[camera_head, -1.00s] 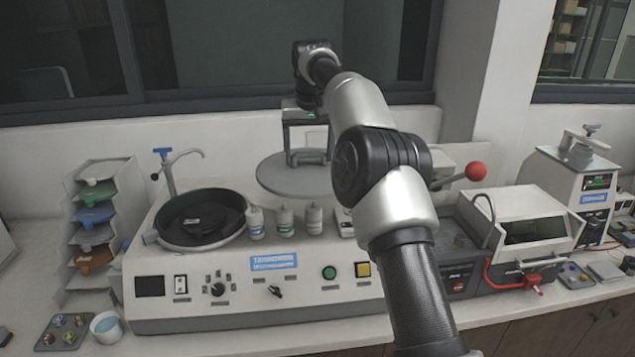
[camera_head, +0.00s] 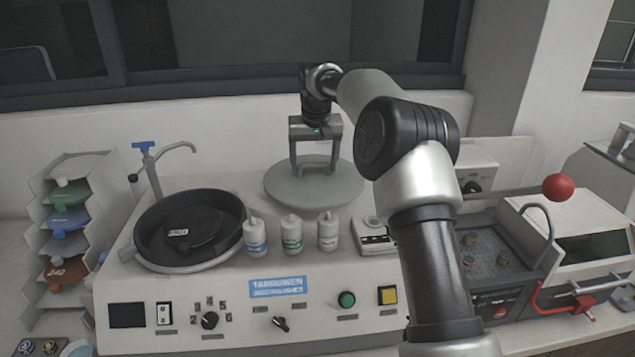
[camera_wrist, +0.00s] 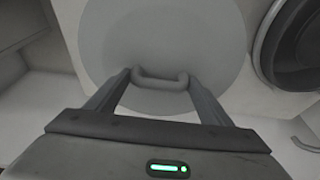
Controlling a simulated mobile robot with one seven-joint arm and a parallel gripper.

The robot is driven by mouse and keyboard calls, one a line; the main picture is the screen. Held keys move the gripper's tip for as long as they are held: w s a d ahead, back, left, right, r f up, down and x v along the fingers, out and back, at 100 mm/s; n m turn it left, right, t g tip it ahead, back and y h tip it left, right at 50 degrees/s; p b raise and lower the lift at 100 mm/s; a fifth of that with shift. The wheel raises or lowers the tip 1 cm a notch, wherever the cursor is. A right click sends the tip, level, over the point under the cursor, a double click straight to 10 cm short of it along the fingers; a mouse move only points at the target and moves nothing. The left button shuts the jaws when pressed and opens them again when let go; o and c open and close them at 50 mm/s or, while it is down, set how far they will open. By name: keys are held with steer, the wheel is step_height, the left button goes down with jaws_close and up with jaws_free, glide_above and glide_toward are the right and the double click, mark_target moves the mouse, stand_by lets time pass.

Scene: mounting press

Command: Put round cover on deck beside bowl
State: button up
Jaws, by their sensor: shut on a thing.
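The round cover (camera_head: 340,188) is a flat grey disc with a bar handle on top. My gripper (camera_head: 314,174) is shut on its handle, right of the bowl. In the wrist view the fingers (camera_wrist: 160,82) hold the ends of the handle, and the cover (camera_wrist: 165,35) spreads out below. The bowl (camera_head: 146,240) is black and round, uncovered, with a dark disc inside, and its rim shows at the upper right of the wrist view (camera_wrist: 263,55). The deck (camera_head: 225,268) is the white machine top. I cannot tell whether the cover touches it.
Several white bottles (camera_head: 291,235) stand in front of the cover, with a small grey device (camera_head: 373,238) to their right. A tap (camera_head: 153,180) rises behind the bowl. A lever with a red ball (camera_head: 558,187) sticks out at the right. A stacked rack (camera_head: 62,245) stands at the left.

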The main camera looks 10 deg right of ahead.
mark_target(314, 177)
steer(key=shift+f, duration=2.3)
steer(key=shift+f, duration=0.1)
steer(key=o, duration=1.7)
steer(key=shift+c, duration=0.2)
